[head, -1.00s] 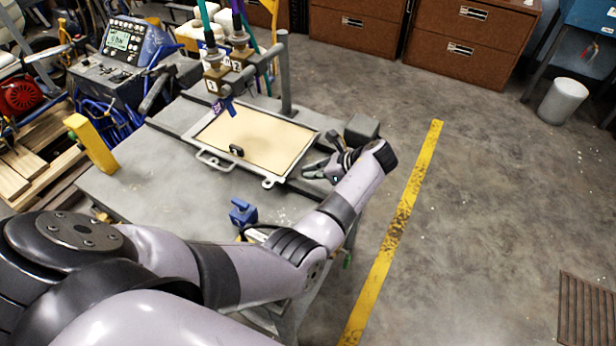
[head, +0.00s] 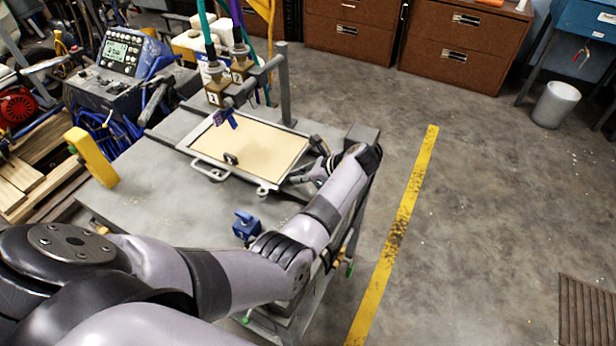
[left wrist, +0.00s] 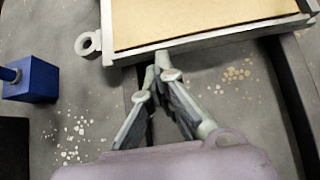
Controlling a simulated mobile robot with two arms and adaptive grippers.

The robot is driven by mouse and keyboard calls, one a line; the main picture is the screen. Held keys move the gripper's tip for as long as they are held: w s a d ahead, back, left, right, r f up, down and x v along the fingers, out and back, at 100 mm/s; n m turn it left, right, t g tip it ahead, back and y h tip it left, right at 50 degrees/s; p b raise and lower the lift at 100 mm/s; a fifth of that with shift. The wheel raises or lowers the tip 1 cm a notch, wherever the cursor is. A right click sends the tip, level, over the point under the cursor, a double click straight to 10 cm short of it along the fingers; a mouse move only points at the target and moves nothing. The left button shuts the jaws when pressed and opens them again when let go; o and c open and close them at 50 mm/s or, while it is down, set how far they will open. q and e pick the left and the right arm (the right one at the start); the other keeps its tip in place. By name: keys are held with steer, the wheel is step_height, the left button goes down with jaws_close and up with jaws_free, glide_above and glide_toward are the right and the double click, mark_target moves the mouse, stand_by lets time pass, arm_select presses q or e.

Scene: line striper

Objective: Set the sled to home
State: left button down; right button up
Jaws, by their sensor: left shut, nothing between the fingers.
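The sled appears to be the grey-framed tray (head: 208,170) holding a tan board (head: 250,145) on the grey bench. It has a pull handle on its near-left side and a ring tab at its near corner. My left gripper (head: 300,179) is at the tray's right side, fingers shut and empty. In the left wrist view the fingertips (left wrist: 166,70) meet or nearly meet the frame's edge (left wrist: 215,38); contact is hard to confirm. My right gripper does not show.
Two brass-coloured nozzle blocks (head: 216,92) hang over the tray's far side from a post (head: 282,85). A blue knob or clamp (head: 246,224) stands near my left forearm, and a yellow block (head: 92,157) at the bench's left. A blue control unit (head: 125,52) is at back left.

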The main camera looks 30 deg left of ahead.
mark_target(245, 157)
arm_select(q)
steer(key=a+p, duration=0.1)
steer(key=a, duration=0.2)
steer(key=a+p, duration=0.1)
steer(key=a, duration=0.2)
steer(key=a+p, duration=0.1)
steer(key=a, duration=0.2)
steer(key=shift+s+a+r, duration=0.15)
steer(key=shift+s+r, duration=0.1)
steer(key=shift+s, duration=0.1)
steer(key=a, duration=0.7)
steer(key=shift+s+f+p, duration=0.15)
steer(key=shift+f+p, duration=0.1)
steer(key=shift+p, duration=0.15)
steer(key=shift+a, duration=0.45)
steer(key=shift+a+r, duration=0.1)
